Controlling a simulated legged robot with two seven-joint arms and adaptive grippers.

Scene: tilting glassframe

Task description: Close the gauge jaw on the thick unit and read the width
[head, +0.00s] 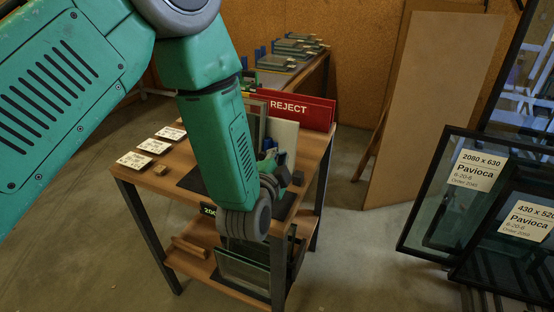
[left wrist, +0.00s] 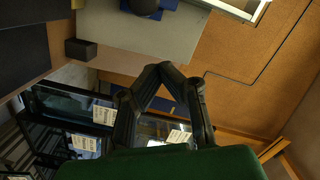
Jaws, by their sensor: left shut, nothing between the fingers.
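My left arm comes down over the wooden table (head: 320,146) in the head view. My left gripper (head: 279,160) points away over the tabletop; its fingers (left wrist: 163,70) meet in the left wrist view, shut and empty. A blue part with a dark round knob (left wrist: 145,6), perhaps the gauge, shows at the top of the wrist view on a grey panel (left wrist: 150,38). A bit of blue (head: 269,143) also shows beside my gripper in the head view. Upright panels (head: 285,136) stand behind my arm. I cannot tell which is the thick unit. No gauge reading is visible. My right gripper is out of view.
A red REJECT board (head: 305,108) stands at the table's back. Several label cards (head: 153,146) lie at its left. A small dark block (head: 298,178) sits near its right side. Glass panes (head: 240,272) stand on the lower shelf. Large labelled panes (head: 455,200) lean at the right.

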